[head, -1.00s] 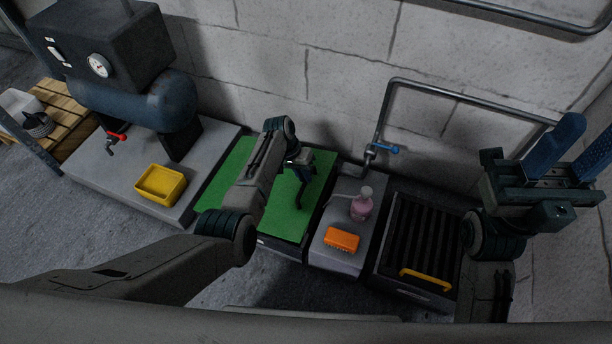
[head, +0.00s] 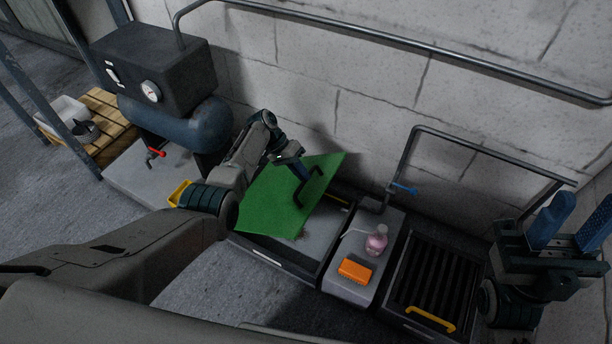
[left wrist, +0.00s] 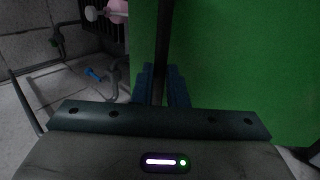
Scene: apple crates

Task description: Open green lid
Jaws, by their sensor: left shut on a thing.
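The green lid (head: 270,208) is tilted up in the head view, with its right side raised above a dark-framed basin (head: 318,238). It also fills the right of the left wrist view (left wrist: 235,70). A dark bar handle (head: 318,188) stands on the lid. My left gripper (head: 303,174) is shut on this handle; the handle runs between the blue fingers in the left wrist view (left wrist: 162,85). My right gripper (head: 566,222) is in the air at the right, with its two blue fingers apart and nothing between them.
A ribbed black unit with a yellow handle (head: 431,319) is to the right. A tap with a blue lever (head: 404,189) is behind. A yellow bin (head: 179,192) is partly hidden by my left arm.

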